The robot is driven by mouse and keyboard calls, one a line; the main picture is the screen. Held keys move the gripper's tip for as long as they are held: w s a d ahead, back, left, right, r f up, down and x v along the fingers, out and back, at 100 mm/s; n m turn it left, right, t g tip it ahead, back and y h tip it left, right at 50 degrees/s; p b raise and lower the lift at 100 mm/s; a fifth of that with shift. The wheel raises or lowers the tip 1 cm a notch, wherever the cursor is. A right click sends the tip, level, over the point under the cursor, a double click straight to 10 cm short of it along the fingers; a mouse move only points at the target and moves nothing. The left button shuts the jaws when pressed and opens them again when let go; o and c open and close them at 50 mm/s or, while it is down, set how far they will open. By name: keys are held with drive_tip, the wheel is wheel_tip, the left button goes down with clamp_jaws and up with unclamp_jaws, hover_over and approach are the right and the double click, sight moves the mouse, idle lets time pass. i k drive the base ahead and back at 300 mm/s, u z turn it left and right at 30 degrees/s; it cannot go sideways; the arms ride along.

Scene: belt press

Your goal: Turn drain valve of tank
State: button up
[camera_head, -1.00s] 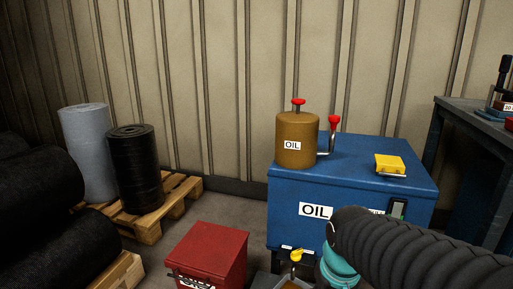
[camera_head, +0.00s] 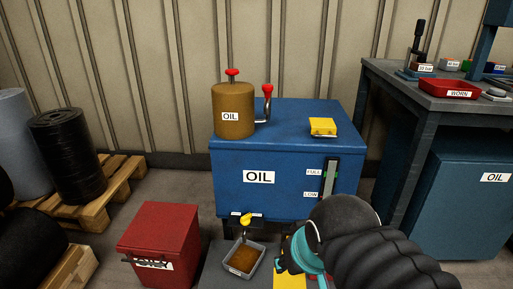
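The blue oil tank (camera_head: 230,178) stands against the wall, with an OIL label and a level gauge (camera_head: 329,181) marked FULL and LOW. A yellow-handled drain valve (camera_head: 247,219) sits low at the tank's front, above a grey tray (camera_head: 260,271) holding brown liquid. My arm reaches in from the lower right. Its teal wrist part is at the bottom, right of the valve and tray and apart from the valve. My gripper's fingertips cannot be made out, so I cannot tell whether it is open or shut.
A red box (camera_head: 159,245) stands left of the tray. Rolls on pallets (camera_head: 110,190) are at left. A workbench (camera_head: 402,92) with a red WORN tray (camera_head: 450,88) is at right.

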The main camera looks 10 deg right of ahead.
sight(245, 220)
drive_tip(key=z, duration=0.5)
drive_tip(key=k, duration=1.05)
drive_tip(key=u, duration=0.4)
drive_tip(key=i, duration=0.5)
drive_tip(key=u, duration=0.1)
